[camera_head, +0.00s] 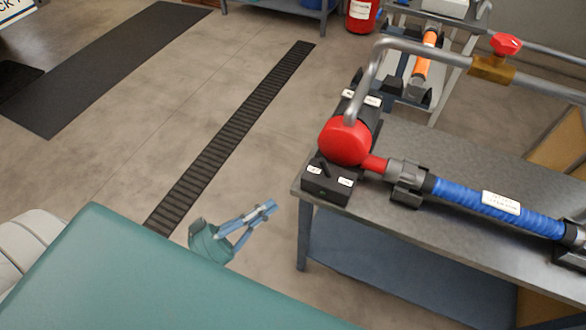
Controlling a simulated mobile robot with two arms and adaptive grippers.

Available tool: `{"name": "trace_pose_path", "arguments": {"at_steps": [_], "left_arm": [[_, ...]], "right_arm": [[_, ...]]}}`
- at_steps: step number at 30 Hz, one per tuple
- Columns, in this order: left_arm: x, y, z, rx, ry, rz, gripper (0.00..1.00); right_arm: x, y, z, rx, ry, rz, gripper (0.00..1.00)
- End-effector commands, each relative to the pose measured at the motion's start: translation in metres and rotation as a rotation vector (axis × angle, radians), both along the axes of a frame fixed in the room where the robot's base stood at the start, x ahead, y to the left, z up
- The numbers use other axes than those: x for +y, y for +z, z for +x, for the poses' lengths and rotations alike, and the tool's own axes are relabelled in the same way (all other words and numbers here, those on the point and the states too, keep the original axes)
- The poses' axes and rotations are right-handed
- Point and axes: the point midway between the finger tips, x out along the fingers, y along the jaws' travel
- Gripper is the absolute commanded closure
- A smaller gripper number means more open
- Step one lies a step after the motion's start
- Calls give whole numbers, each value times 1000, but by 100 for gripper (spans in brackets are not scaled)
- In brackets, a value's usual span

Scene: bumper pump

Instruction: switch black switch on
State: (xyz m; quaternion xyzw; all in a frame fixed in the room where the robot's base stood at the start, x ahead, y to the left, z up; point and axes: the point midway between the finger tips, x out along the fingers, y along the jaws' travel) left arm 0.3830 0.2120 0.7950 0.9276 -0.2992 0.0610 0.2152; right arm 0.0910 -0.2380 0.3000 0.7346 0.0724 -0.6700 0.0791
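The black switch is a small black box (327,185) at the near left corner of the grey workbench (437,219). A dark lever sticks up from its top between two white labels, whose text is too small to read. A small green spot shows on its front face. My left gripper (267,207), with teal and grey-blue parts, is left of the bench corner, apart from the switch. Its fingertips come together with nothing seen between them. My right gripper is not in view.
A red round pump part (345,143) stands right behind the switch. A blue hose (490,204) runs right along the bench, and a bent grey pipe (420,47) rises above it with a red valve handle (506,44). Open floor lies left of the bench.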

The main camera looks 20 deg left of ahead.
Motion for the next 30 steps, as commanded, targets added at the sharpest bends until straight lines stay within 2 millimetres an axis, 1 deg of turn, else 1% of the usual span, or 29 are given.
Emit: {"name": "trace_pose_path", "arguments": {"at_steps": [5, 12, 18, 24, 30], "left_arm": [[-15, 9, 24, -6, 1, -3, 100], [-43, 21, 67, -5, 0, -2, 100], [-61, 29, 94, -3, 0, -1, 100], [-70, 32, 108, -2, 1, 0, 100], [-71, 33, 110, -1, 0, 1, 100]], "right_arm": [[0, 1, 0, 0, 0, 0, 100], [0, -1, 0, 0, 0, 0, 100], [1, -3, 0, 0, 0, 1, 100], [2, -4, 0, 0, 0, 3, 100], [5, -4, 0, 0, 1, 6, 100]]}}
